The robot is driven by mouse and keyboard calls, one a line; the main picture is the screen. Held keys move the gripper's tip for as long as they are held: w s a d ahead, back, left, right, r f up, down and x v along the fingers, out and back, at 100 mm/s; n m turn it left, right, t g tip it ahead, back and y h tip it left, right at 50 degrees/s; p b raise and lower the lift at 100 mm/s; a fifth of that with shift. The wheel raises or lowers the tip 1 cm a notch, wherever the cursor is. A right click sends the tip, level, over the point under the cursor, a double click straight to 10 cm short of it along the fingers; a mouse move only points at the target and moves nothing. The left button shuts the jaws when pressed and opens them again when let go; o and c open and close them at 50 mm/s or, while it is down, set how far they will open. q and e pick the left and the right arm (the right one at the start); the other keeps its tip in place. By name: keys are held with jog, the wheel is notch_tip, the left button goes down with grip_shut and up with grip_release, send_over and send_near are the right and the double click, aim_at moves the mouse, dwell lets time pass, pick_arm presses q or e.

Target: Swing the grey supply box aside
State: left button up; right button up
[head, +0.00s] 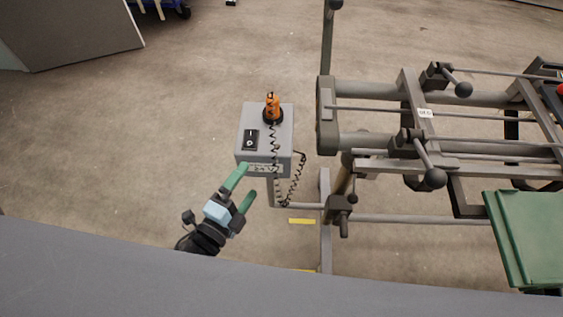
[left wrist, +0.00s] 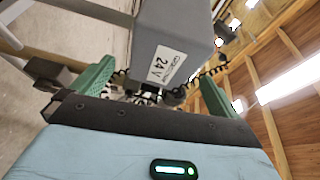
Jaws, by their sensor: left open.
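The grey supply box (head: 283,137) stands near the middle of the head view. It has a black rocker switch (head: 250,140), an orange plug-like piece (head: 272,107) on top, and a black coiled cord at its right side. My left gripper (head: 243,186) is open just below the box's near face, with one green finger close to its lower left edge; I cannot tell if it touches. In the left wrist view the box (left wrist: 175,40), with its "24 V" label, lies beyond and between the open green fingers. My right gripper is not in view.
A metal frame with bars (head: 370,143) and round black knobs stands right of the box. A green bin (head: 523,240) is at the lower right. A grey panel (head: 80,30) is at the upper left. The floor left of the box is clear.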

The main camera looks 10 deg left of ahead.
aim_at(268, 158)
pick_arm(q)
jog(key=shift+w+d+r+m+h, duration=0.3)
jog(key=shift+w+d+m, duration=0.25)
jog(key=shift+m, duration=0.25)
jog(key=shift+x, duration=3.85)
